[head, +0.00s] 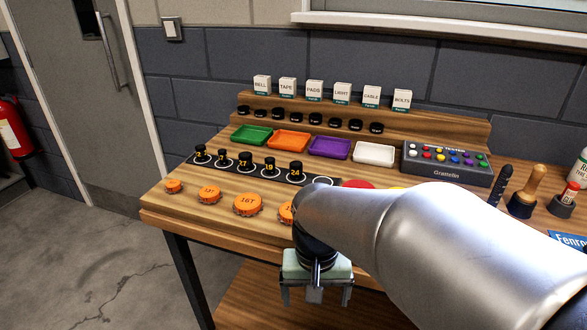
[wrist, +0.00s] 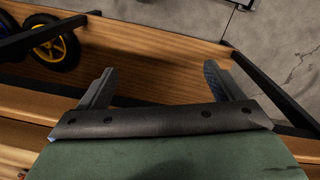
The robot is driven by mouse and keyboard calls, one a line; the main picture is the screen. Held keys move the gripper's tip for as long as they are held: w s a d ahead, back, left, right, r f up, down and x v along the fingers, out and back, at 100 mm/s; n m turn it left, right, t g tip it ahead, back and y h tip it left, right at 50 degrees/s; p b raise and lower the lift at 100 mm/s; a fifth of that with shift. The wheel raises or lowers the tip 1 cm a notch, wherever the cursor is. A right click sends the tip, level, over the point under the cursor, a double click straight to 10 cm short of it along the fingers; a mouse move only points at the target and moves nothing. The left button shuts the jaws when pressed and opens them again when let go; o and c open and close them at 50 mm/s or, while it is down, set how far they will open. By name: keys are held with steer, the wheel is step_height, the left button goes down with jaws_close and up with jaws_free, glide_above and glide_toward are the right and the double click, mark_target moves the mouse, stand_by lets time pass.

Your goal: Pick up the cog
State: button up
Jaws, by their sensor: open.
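A row of orange round pieces with numbers and notched-looking edges lies along the bench's front left, among them a large orange piece (head: 248,204). Another orange piece (head: 286,213) is partly hidden by my arm. Behind them, several black round pieces (head: 270,165) stand on a black numbered strip (head: 190,159). I cannot tell for sure which piece is the cog. My gripper (head: 316,295) is open and empty in front of the bench's front edge, pointing down. In the wrist view the gripper (wrist: 158,75) has nothing between its fingers.
Green (head: 251,135), orange (head: 289,141), purple (head: 330,149) and white (head: 374,153) trays stand behind the strip. A tester box (head: 447,162) is at the right. My arm hides the bench's front right. A lower shelf (wrist: 160,55) and a yellow-rimmed wheel (wrist: 58,50) show beneath my gripper.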

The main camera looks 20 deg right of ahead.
steer(key=w+d+r+m+p, duration=0.3)
steer(key=r+m+p, duration=0.15)
steer(key=r, duration=0.45)
steer(key=w+d+r+m+p, duration=0.35)
steer(key=r+p, duration=0.25)
steer(key=r, duration=0.2)
steer(key=w+d+r+m+p, duration=0.3)
steer(key=r+m+p, duration=0.2)
steer(key=r, duration=0.4)
steer(key=f, duration=1.3)
steer(key=shift+a+p, duration=0.25)
steer(key=shift+p, duration=0.1)
step_height(320, 180, down, 4)
steer(key=shift+w+d+f+p, duration=0.1)
steer(key=shift+w+f+p, duration=0.05)
steer(key=shift+p, duration=0.15)
steer(key=shift+c, duration=0.2)
steer(key=c, duration=1)
